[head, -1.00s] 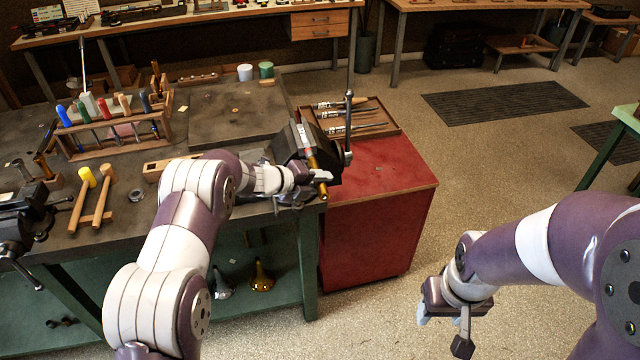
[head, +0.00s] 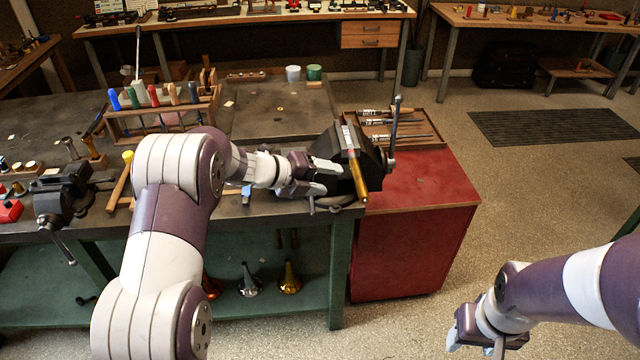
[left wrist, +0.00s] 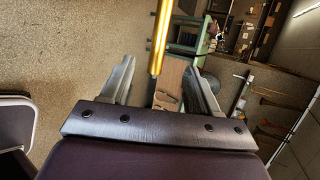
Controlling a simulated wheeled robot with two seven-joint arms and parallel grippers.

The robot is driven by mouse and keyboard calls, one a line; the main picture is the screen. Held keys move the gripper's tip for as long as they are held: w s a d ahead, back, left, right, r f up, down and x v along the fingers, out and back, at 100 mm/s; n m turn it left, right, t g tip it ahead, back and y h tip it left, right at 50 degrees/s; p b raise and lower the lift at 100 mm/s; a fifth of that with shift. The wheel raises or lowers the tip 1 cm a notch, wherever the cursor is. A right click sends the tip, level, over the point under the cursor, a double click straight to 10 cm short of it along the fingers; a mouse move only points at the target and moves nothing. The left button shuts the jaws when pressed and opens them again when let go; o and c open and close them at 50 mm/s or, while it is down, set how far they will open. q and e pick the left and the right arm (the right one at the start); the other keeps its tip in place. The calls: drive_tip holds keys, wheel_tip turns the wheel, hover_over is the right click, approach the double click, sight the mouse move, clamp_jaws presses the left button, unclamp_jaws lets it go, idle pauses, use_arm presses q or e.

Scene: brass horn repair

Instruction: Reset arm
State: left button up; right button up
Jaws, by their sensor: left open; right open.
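My left gripper (head: 330,178) is open, with its fingers pointing right toward a brass tube (head: 359,178) at the bench vise (head: 335,148). In the head view the fingertips are just left of the tube, with nothing seen between them. In the left wrist view the open fingers (left wrist: 158,85) show with the brass tube (left wrist: 160,38) coming down from the top edge, its lower end between the fingertips in the picture. I cannot tell the depth gap. My right gripper (head: 478,340) is open over the floor at the lower right, partly cut off by the frame.
A red cabinet (head: 418,220) with a wooden tray (head: 430,141) of tools stands right of the vise. A rack of coloured-handled tools (head: 160,112) and a second vise (head: 62,195) are on the bench to the left. Open floor (head: 540,215) lies to the right.

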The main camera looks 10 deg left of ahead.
use_arm(q)
drive_tip(key=shift+s+a+r, duration=0.35)
drive_tip(key=shift+a, duration=0.1)
drive_tip(key=s+a+f+n+y, duration=0.25)
drive_tip(key=a+n+y, duration=0.2)
drive_tip(key=n, duration=0.45)
drive_tip(key=s+a+f+n+y, duration=0.1)
drive_tip(key=a+f+n+y, duration=0.25)
drive_tip(key=a+n, duration=0.35)
drive_tip(key=s+d+n+g, duration=0.3)
drive_tip(key=s+n, duration=0.4)
drive_tip(key=s, duration=0.6)
drive_tip(key=s+d+n+g+y, duration=0.1)
drive_tip(key=s+d+n+g, duration=0.2)
drive_tip(key=s+n, duration=0.4)
drive_tip(key=shift+s+d+r+y, duration=0.35)
drive_tip(key=shift+s+d, duration=0.1)
drive_tip(key=shift+s, duration=2.6)
